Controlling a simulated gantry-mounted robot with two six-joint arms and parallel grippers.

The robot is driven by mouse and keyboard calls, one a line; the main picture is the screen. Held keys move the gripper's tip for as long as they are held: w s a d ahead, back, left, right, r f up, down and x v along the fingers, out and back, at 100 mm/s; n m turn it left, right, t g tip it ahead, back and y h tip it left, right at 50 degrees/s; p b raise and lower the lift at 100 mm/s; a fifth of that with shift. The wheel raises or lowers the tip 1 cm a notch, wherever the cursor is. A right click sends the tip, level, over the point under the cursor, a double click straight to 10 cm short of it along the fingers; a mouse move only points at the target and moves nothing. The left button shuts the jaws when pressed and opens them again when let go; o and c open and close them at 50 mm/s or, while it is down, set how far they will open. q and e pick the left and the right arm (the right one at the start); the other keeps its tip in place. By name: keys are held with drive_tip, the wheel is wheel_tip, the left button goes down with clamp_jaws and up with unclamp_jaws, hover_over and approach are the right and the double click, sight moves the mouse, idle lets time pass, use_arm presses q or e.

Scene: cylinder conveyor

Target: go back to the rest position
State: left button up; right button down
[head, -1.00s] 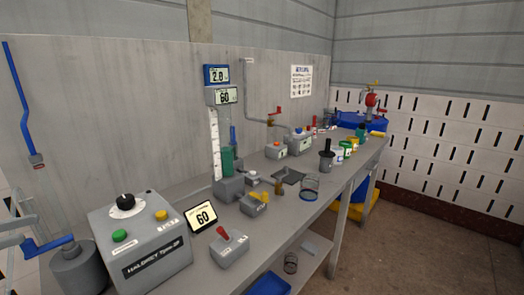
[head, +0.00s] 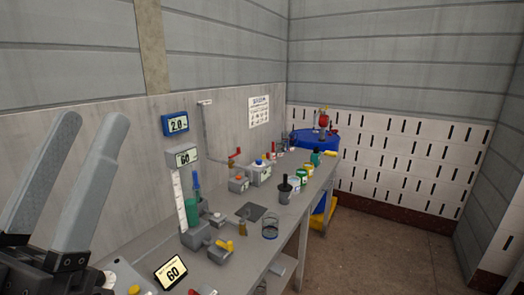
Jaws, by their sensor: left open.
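My left gripper (head: 75,190) is large and close at the left side of the head view. Its two grey fingers point up and stand apart, with nothing between them. It is in front of the near left part of the bench and the wall, and hides part of the grey control box. My right gripper is not in view.
A long grey workbench (head: 282,238) runs along the wall to the far right. It carries a tablet reading 60 (head: 170,273), a green cylinder (head: 192,213), a wire basket (head: 270,229) and several cans. A blue drum (head: 302,139) stands at the far end. The floor (head: 385,250) at right is clear.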

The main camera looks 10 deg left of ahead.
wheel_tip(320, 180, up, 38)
drive_tip(key=p, duration=3.7)
